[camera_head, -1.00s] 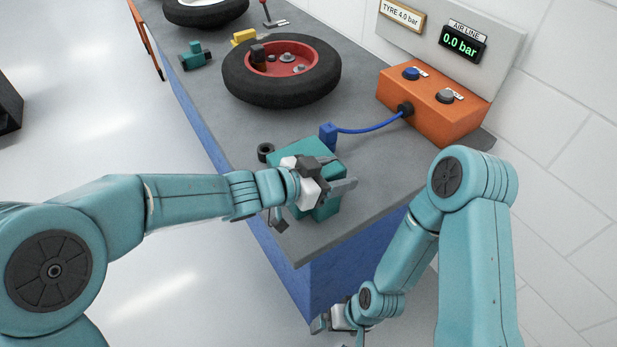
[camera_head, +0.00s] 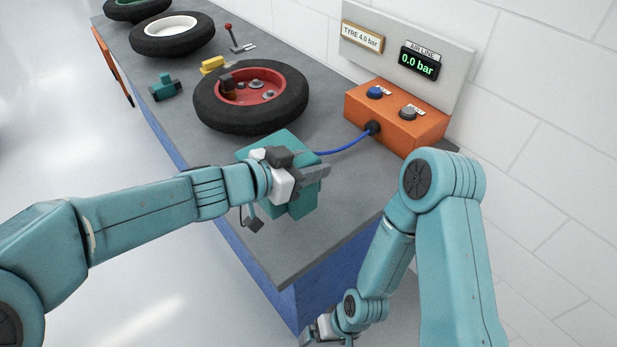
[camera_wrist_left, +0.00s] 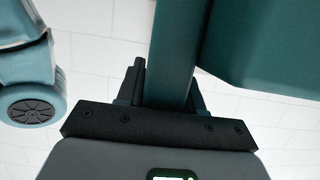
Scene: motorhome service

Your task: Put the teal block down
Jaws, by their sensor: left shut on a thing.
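The teal block (camera_head: 288,138) is in my left gripper (camera_head: 308,176), over the near end of the grey bench. In the left wrist view a narrow teal part of the block (camera_wrist_left: 177,50) sits between the two dark fingers, and its wide body (camera_wrist_left: 265,45) fills the upper right. The block's underside is hidden, so I cannot tell how far it is above the bench top. My right gripper (camera_head: 325,328) hangs low beside the bench's near end; its fingers are too small and partly hidden to read.
The grey bench (camera_head: 335,225) carries a red-hubbed wheel (camera_head: 250,97), a yellow piece (camera_head: 213,65), a small teal part (camera_head: 165,88) and other tyres. An orange box (camera_head: 398,118) with a blue hose (camera_head: 345,146) stands by the wall. The bench's near corner is clear.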

